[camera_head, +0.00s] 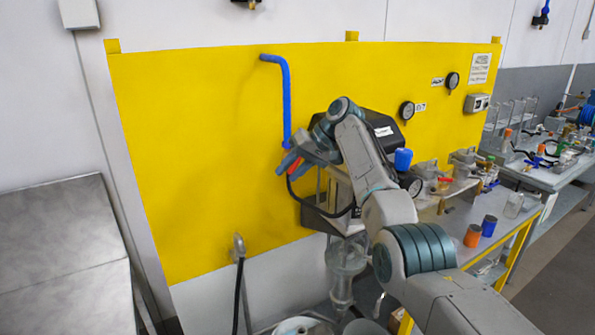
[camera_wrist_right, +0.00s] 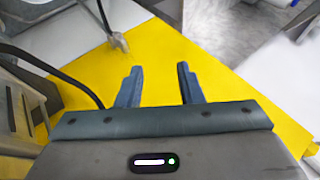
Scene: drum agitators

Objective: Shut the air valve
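My right gripper (camera_head: 288,166) is in front of the yellow panel (camera_head: 200,150), just below the lower end of a blue pipe (camera_head: 286,100). In the right wrist view my right gripper (camera_wrist_right: 160,72) is open, with only yellow panel between its fingers. A small red part (camera_head: 295,166), possibly the air valve's handle, shows beside the fingers in the head view. It is partly hidden by the gripper, and I cannot tell whether they touch. I do not see it in the wrist view. My left gripper is not in view.
A grey wall fitting (camera_head: 238,245) with a black hose is at the panel's lower edge; the fitting also shows in the wrist view (camera_wrist_right: 118,38). A black-topped machine (camera_head: 375,130) stands right of the gripper. A cluttered bench (camera_head: 450,215) is further right.

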